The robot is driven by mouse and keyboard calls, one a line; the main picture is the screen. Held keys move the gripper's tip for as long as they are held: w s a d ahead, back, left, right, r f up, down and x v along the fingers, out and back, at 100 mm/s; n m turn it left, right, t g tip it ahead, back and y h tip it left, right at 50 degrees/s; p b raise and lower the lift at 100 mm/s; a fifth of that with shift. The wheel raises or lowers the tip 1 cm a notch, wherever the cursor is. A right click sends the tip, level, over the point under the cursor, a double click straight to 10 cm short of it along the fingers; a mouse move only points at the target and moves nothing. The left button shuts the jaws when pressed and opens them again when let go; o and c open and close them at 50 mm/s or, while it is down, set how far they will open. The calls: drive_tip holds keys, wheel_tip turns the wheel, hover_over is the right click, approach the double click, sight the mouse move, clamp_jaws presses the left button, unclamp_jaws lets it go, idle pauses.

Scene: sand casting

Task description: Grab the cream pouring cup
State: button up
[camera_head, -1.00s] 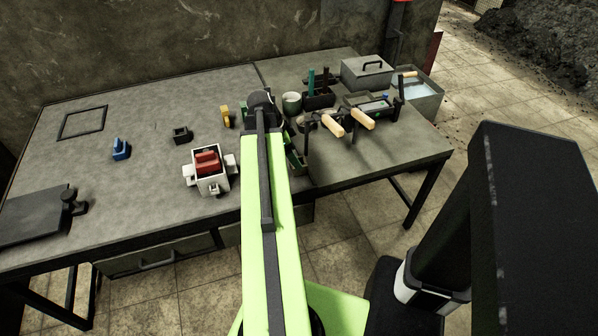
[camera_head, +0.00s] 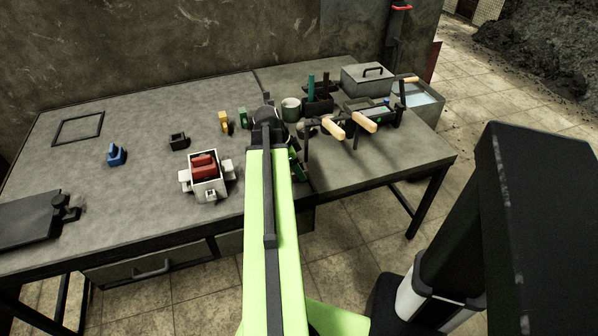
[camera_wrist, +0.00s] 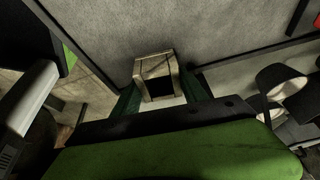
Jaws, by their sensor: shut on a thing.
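The cream pouring cup (camera_wrist: 155,64) shows in the wrist view as a beige, squarish block with a dark square opening. It sits between the green fingers of my gripper (camera_wrist: 160,96), which is shut on it. The grey tabletop lies behind it in that view. I cannot tell whether the cup touches the table. In the head view my green arm hides the cup and most of the gripper.
A white box with a red block (camera_head: 205,164) stands left of my arm. A round pale container (camera_head: 291,109) and wooden-handled tools (camera_head: 335,129) stand at the right.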

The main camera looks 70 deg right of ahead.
clamp_jaws()
drive_tip(key=shift+r, duration=0.1)
wheel_tip(320, 180, up, 10)
drive_tip(key=p, duration=1)
